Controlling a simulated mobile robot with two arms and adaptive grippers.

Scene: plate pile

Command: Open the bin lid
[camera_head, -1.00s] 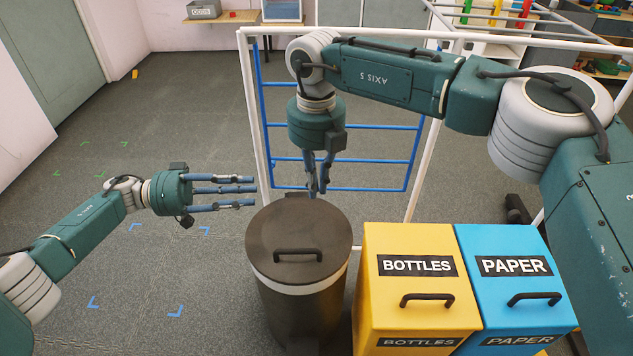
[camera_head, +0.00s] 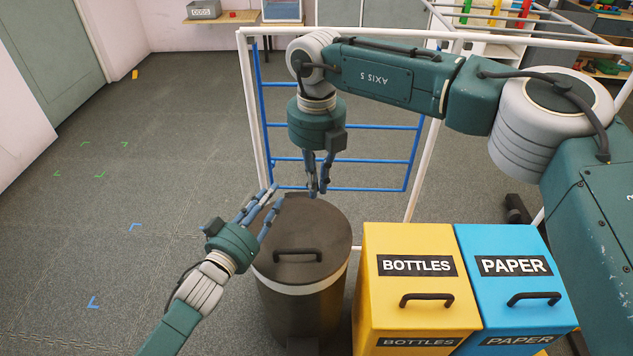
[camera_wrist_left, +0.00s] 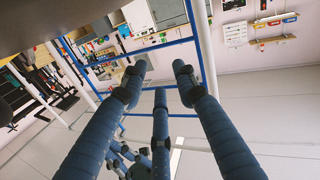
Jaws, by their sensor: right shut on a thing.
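The round dark bin (camera_head: 303,310) stands upright with a pale band under its rim. Its dark lid (camera_head: 320,225) is on and lies flat, with a black bar handle (camera_head: 297,255) on top. My left gripper (camera_head: 271,197) is open and empty, its fingers over or beside the lid's left back edge, clear of the handle. Its three spread fingers (camera_wrist_left: 160,80) fill the left wrist view. My right gripper (camera_head: 316,191) points down at the lid's back edge, fingers closed together. What it grips is too small or hidden to make out.
A yellow BOTTLES bin (camera_head: 372,290) and a blue PAPER bin (camera_head: 535,300), both closed with black handles, stand right of the dark bin. A white frame (camera_head: 246,100) and blue rails (camera_head: 345,188) stand behind.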

